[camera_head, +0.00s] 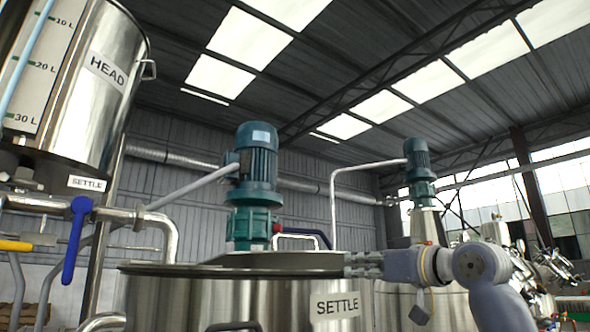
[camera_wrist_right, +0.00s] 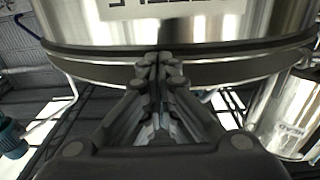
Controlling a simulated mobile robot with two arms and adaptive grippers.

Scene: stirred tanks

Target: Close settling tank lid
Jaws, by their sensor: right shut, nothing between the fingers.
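The settling tank (camera_head: 230,300) is a steel vessel with a SETTLE label, low in the centre of the head view. Its lid (camera_head: 270,260) lies low over the dark rim; I cannot tell whether it is fully seated. My right gripper (camera_head: 352,265) is shut and empty at the right edge of the lid. In the right wrist view, which looks inverted, its fingertips (camera_wrist_right: 158,62) meet in front of the tank's dark rim band (camera_wrist_right: 220,70); contact is unclear. My left gripper is not in view.
A teal motor (camera_head: 255,165) stands above the tank. The HEAD tank (camera_head: 85,90) hangs at upper left, with pipes and a blue valve lever (camera_head: 76,240) below. Another motor (camera_head: 418,165) and steel tanks stand at right. Open air lies above my right arm.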

